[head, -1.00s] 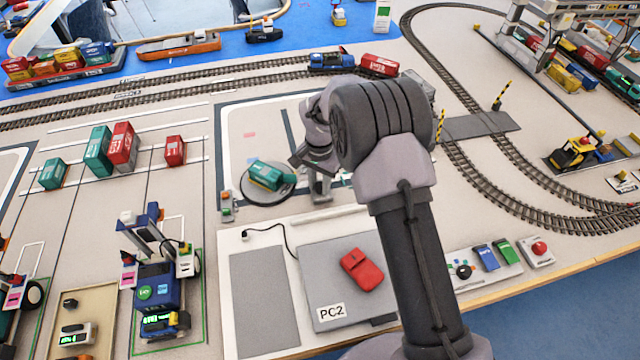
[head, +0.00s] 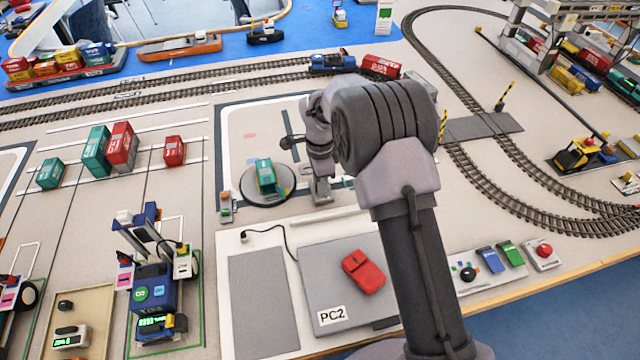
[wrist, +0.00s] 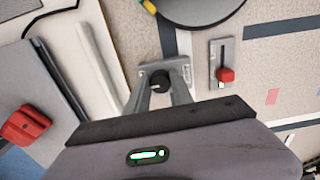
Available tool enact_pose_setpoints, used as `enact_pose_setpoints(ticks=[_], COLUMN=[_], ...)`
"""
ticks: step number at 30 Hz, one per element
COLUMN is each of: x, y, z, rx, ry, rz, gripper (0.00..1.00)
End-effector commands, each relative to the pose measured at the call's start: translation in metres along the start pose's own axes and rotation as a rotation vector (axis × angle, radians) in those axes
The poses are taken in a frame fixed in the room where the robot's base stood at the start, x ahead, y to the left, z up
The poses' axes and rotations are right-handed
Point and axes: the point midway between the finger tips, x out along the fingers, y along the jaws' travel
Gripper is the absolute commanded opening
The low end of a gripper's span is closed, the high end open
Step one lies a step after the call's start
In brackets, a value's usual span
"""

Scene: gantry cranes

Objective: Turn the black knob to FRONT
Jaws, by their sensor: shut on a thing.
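The black knob (wrist: 160,80) shows in the wrist view on a small grey plate (wrist: 178,66). My gripper (wrist: 161,88) is shut on it, one finger on each side. In the head view my wrist hides the knob, and only part of the grey plate (head: 321,192) shows under it. Beside the plate is a round dark turntable (head: 251,190) with a green container (head: 266,177) on it, its long side running roughly up and down the picture. The turntable's edge (wrist: 205,14) shows at the top of the wrist view. I see no readable FRONT mark.
A small box with a red knob (wrist: 226,74) stands close by. A grey pad (head: 320,262) with a red handheld object (head: 363,271) lies in front. Another black knob (head: 467,273) sits on a panel at right. Rail tracks (head: 180,78) run behind.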

Motion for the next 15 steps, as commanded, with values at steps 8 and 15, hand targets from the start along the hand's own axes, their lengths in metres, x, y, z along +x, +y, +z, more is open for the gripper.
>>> enact_pose_setpoints(ticks=[8,15], x=[0.0000,-0.0001], y=[0.0000,0.0000], z=[0.0001,0.0000], rx=[0.048,0.052], ry=[0.000,0.000], rz=[0.001,0.001], gripper=[0.00,0.00])
